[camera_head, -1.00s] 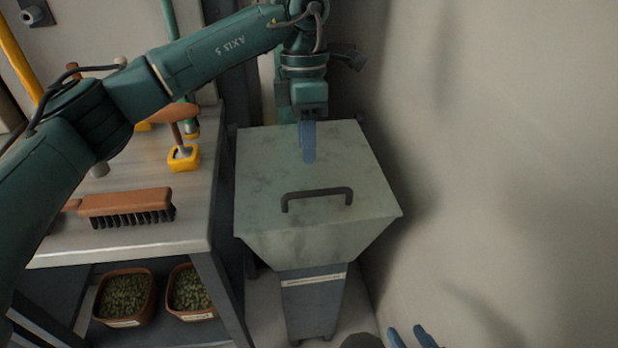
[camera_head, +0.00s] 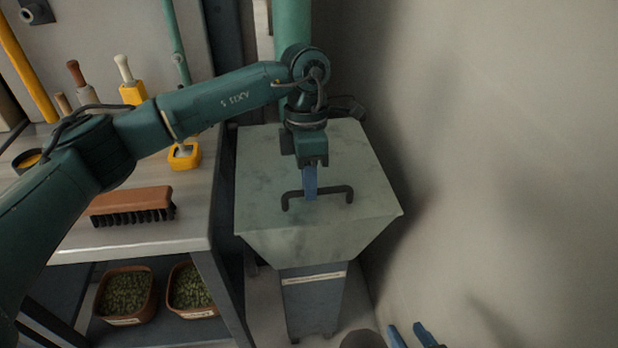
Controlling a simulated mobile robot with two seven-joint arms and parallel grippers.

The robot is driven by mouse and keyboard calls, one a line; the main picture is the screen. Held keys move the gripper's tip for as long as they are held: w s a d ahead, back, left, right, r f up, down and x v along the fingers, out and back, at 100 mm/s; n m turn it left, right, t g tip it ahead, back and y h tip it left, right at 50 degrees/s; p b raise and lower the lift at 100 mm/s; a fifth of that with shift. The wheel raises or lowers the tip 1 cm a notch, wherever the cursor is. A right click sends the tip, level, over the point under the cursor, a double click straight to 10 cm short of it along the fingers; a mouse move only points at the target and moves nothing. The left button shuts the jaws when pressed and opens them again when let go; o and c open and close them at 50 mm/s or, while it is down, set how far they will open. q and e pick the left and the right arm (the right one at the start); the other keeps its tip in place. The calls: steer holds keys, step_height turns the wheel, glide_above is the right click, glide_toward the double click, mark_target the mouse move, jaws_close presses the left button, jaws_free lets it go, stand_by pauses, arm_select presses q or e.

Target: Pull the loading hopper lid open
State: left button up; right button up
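The loading hopper (camera_head: 320,246) is a grey-green box with tapering walls on a dark column. Its flat lid (camera_head: 262,165) lies closed on top. A dark bar handle (camera_head: 343,189) runs across the front part of the lid. My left gripper (camera_head: 310,194) points down at the middle of the handle, its blue fingers overlapping the bar. The fingers line up one behind the other, so I cannot tell whether they are open or grip the bar. My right gripper (camera_head: 412,337) shows only as two blue fingertips, spread apart, at the bottom edge, away from the hopper.
A workbench (camera_head: 180,236) stands left of the hopper, with a brush (camera_head: 132,205) and yellow-based tools (camera_head: 184,157) on it. Two pots of green pellets (camera_head: 126,297) sit on its lower shelf. A bare wall (camera_head: 500,150) closes off the right side.

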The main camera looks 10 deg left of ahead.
arm_select(q)
jaws_close()
arm_select(e)
steer(key=shift+r, duration=0.15)
steer(key=shift+w, duration=0.1)
